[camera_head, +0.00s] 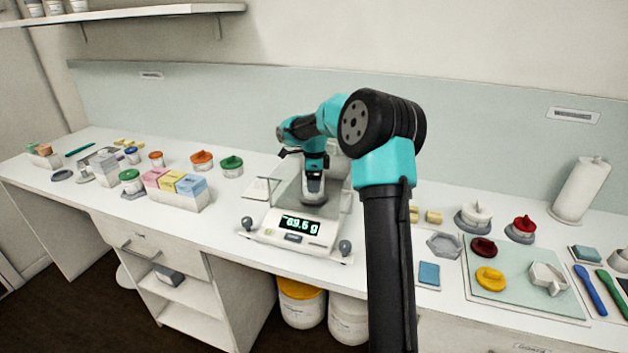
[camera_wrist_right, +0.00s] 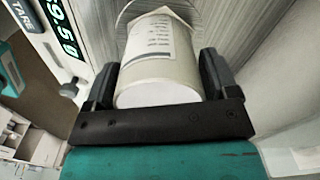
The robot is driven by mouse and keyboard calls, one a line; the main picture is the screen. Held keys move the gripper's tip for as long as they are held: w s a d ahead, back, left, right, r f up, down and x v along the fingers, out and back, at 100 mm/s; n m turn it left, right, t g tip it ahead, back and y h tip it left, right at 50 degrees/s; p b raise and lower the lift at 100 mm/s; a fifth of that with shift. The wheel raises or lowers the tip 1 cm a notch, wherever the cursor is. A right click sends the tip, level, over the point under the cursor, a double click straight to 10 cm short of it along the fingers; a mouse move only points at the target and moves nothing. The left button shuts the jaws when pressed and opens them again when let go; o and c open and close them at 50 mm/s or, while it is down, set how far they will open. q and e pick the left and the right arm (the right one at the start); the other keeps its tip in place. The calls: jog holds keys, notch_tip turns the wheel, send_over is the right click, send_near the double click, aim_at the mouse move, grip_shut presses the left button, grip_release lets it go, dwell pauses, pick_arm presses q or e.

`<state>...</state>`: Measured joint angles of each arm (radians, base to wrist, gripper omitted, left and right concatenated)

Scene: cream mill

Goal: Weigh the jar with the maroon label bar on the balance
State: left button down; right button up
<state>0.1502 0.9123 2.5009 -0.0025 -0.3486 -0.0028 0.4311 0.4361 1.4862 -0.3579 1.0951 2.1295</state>
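The balance (camera_head: 292,232) stands mid-bench with its lit display (camera_head: 300,224), which reads a weight of roughly 69 g; the last digit is unclear. My right gripper (camera_head: 313,190) is over its pan, pointing down. In the right wrist view, a white jar (camera_wrist_right: 160,84) with a printed label lies between the two fingers of my right gripper (camera_wrist_right: 160,75). The fingers are close along both sides; I cannot tell if they grip it. The round pan (camera_wrist_right: 128,15) shows just beyond the jar. No maroon bar is visible on the label part in view. My left gripper is out of view.
On the right are a mat (camera_head: 520,298) with colored lids, a blue tool (camera_head: 590,290) and a paper roll (camera_head: 581,190). My right arm crosses the middle.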

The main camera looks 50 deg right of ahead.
jog(key=o, duration=0.3)
jog(key=shift+o, duration=0.2)
jog(key=shift+r, duration=0.1)
notch_tip(320, 180, up, 17)
dwell(0.5)
dwell(0.3)
